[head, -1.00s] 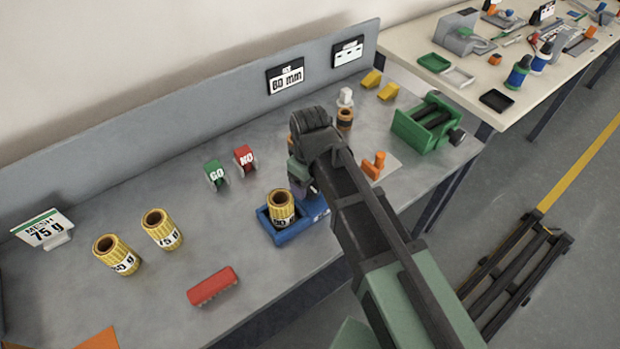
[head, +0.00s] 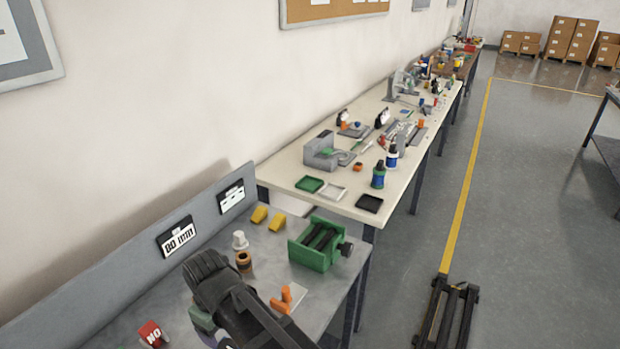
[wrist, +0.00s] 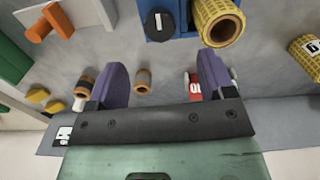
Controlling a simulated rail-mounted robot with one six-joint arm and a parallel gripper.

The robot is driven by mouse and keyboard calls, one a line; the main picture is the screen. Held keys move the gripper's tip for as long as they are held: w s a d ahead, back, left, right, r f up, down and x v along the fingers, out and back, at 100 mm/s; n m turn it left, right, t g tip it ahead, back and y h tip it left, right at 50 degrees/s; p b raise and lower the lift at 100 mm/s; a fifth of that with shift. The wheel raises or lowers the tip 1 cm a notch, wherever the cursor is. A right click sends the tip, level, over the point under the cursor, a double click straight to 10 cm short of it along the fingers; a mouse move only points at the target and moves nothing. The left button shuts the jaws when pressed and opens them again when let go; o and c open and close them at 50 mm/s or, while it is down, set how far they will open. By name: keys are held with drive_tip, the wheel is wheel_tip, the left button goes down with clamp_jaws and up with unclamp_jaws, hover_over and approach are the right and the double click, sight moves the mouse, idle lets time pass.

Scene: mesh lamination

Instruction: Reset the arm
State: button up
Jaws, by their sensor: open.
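In the wrist view my gripper (wrist: 162,78) is open, its two purple fingers well apart with nothing between them. It hangs above the grey bench. A yellow mesh roll (wrist: 219,20) stands by the blue holder (wrist: 187,8), beyond the fingers. A second yellow roll (wrist: 308,62) is at the right edge. The red NO block (wrist: 194,88) is partly hidden behind the right finger. In the head view my dark arm reaches over the bench at the bottom left, and the gripper's fingertips are not clearly seen there.
The bench's back panel (head: 130,262) runs along the wall. A second, cluttered bench (head: 335,195) lies beyond. The floor aisle at right is open.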

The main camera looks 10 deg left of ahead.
drive_tip(key=w+d+m, duration=0.2)
drive_tip(key=d+m, duration=0.2)
drive_tip(key=d, duration=1)
drive_tip(key=w+d+m, duration=0.3)
drive_tip(key=d+m, duration=0.2)
drive_tip(key=d, duration=0.9)
drive_tip(key=w+d+m, duration=0.3)
drive_tip(key=d+m, duration=0.2)
drive_tip(key=d, duration=1)
